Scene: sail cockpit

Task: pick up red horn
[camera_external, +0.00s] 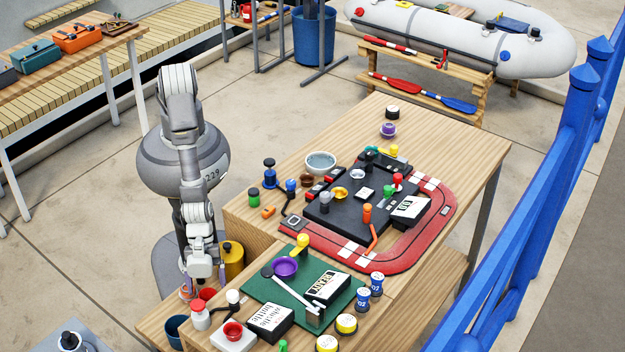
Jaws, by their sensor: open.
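My gripper (188,291) points down at the left edge of the lower bench. It is small here, with its fingers open and apart, and I see nothing held in it. A small red piece (207,294) is just right of the fingers, partly behind a white canister with a red top (199,318). A red cup-shaped piece (233,331) sits on a white box farther right and nearer the camera. I cannot tell for certain which red piece is the horn. Whether the fingers touch anything is unclear.
A yellow canister (233,262) stands close to the right of my wrist. A dark teal bucket (175,331) is below left. A green mat (258,294) with a purple bowl (285,267) lies right. The raised table holds a red-edged dark console (330,214). A blue fence (548,190) bounds the right.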

